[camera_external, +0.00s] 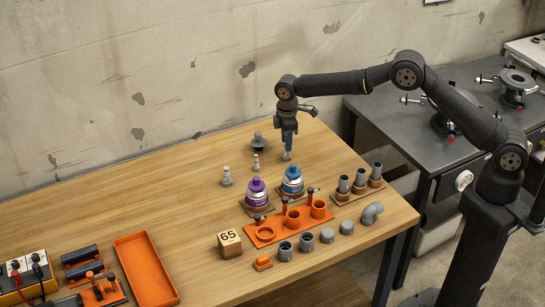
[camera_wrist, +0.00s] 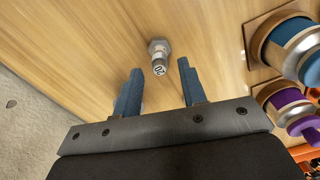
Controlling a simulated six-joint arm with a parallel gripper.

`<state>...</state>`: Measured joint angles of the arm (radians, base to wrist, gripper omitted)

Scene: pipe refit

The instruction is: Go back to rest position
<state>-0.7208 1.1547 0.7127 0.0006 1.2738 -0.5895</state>
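My gripper (camera_external: 288,150) hangs pointing down over the back of the wooden table, behind the blue bottle. In the wrist view my gripper (camera_wrist: 158,85) shows two blue fingers spread apart with nothing between them. A small grey fitting with a marked end (camera_wrist: 158,58) stands on the table just beyond the fingertips, apart from them. In the external view my fingers partly hide the spot below them.
A blue bottle (camera_external: 292,181) and a purple bottle (camera_external: 256,192) stand close by. Small grey fittings (camera_external: 226,176) stand to the left. An orange holder (camera_external: 290,228), grey pipe pieces (camera_external: 344,184) and a numbered block (camera_external: 230,244) are nearer the front. The table's left middle is clear.

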